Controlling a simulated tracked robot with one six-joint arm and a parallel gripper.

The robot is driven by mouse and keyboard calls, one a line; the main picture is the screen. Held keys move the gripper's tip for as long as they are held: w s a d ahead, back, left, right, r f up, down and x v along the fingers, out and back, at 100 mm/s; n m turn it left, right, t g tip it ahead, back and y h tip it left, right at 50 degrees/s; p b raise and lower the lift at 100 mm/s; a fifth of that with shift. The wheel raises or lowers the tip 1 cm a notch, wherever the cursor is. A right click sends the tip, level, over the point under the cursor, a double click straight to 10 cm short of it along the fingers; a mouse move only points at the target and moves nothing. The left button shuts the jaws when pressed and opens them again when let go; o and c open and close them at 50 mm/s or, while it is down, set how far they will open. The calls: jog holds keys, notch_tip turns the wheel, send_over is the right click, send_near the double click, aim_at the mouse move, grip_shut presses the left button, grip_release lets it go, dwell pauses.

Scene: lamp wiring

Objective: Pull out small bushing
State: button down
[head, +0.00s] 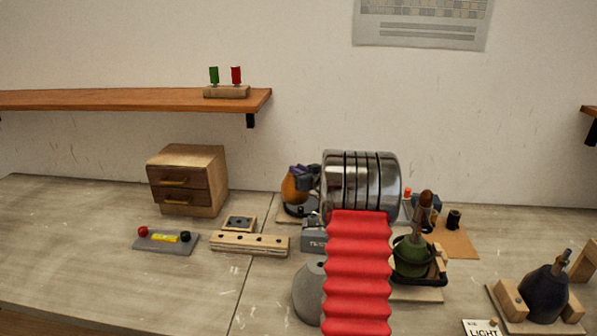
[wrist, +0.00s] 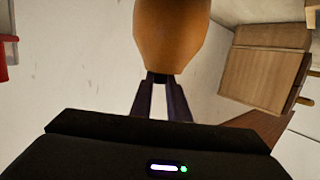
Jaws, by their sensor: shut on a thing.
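An orange lamp body (head: 290,190) stands on a base at the back of the bench, partly hidden behind my arm. In the wrist view the orange body (wrist: 172,35) fills the top middle, with its narrow end towards my fingers. My gripper (wrist: 160,82) is shut at that end, on a small dark piece (wrist: 158,76) that looks like the small bushing. The bushing is mostly hidden between the fingertips, and I cannot tell whether it is still seated in the lamp body. In the head view my gripper (head: 303,174) shows at the top of the orange body.
A green lamp body (head: 411,258) stands right of my arm, and a dark blue one (head: 545,296) at far right. A drawer cabinet (head: 188,180) stands left, with a wooden block with holes (head: 250,244) in front. A shelf (head: 130,99) hangs above. The front left bench is clear.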

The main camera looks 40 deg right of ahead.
jog(key=shift+r, duration=0.8)
dwell(0.5)
jog(key=shift+r, duration=1.9)
